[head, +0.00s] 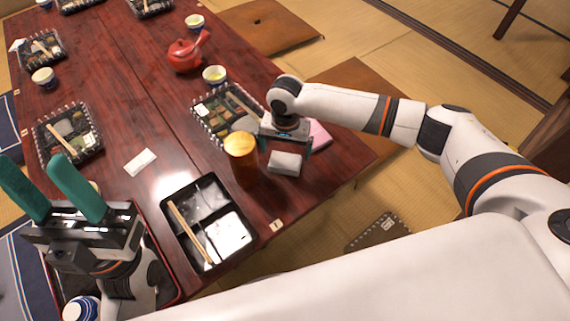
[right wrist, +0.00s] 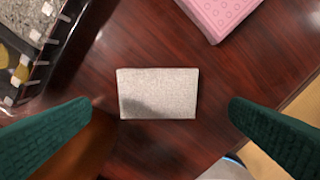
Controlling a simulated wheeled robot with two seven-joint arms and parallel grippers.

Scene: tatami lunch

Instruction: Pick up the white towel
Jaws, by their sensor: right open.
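A small folded white towel (head: 285,163) lies on the dark red table near its right edge. In the right wrist view the towel (right wrist: 158,92) lies flat between the two green fingers. My right gripper (head: 286,149) points down over the towel, open and empty, with a gap on both sides. My left gripper (head: 38,178) is at the lower left with its green fingers apart, pointing up, and nothing between them. Another flat white piece (head: 140,162) lies farther left on the table.
An orange-brown cylinder (head: 240,170) stands close left of the towel. A pink item (head: 319,134) lies just behind it, also in the right wrist view (right wrist: 218,15). A black bento box (head: 222,232) with chopsticks sits in front; a food tray (head: 212,128) lies behind.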

